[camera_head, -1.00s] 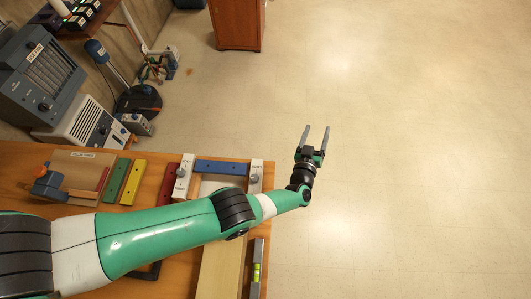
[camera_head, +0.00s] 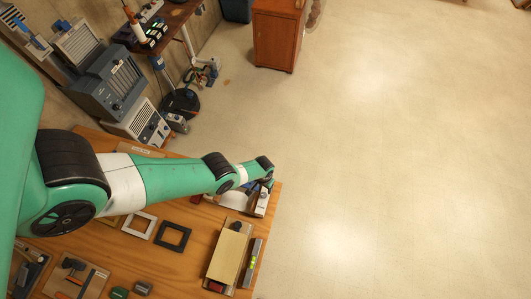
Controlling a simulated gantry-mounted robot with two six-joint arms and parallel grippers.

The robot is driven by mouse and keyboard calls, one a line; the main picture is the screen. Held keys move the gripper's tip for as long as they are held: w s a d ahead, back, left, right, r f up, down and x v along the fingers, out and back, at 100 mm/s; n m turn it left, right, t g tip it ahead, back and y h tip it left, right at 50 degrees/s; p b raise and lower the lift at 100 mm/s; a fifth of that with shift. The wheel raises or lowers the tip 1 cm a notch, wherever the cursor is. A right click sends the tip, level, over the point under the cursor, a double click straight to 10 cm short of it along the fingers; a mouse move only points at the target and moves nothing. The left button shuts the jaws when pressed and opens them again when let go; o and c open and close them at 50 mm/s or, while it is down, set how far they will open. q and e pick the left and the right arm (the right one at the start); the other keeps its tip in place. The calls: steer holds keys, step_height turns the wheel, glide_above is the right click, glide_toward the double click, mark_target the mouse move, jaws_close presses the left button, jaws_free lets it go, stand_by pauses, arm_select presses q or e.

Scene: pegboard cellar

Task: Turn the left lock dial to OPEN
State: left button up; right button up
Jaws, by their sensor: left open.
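My left arm reaches across the wooden table (camera_head: 200,217) from the left. My left gripper (camera_head: 269,183) is at the table's far right corner, small and mostly hidden by its own wrist. It is open; whether it touches anything cannot be told. Just below it a white lock block (camera_head: 260,204) with a dark dial shows, partly covered. The other lock block, to its left, is hidden behind my arm. No dial marking is readable. My right gripper is out of view.
A wooden board (camera_head: 228,256) and a spirit level (camera_head: 252,262) lie at the table's right edge. A white frame (camera_head: 139,225) and a black frame (camera_head: 172,237) lie left of them. A cabinet (camera_head: 277,38) stands on the open floor.

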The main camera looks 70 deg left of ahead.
mark_target(264, 194)
arm_select(q)
step_height(264, 194, down, 11)
steer(key=b, duration=1.1)
steer(key=shift+f, duration=0.2)
jaws_close()
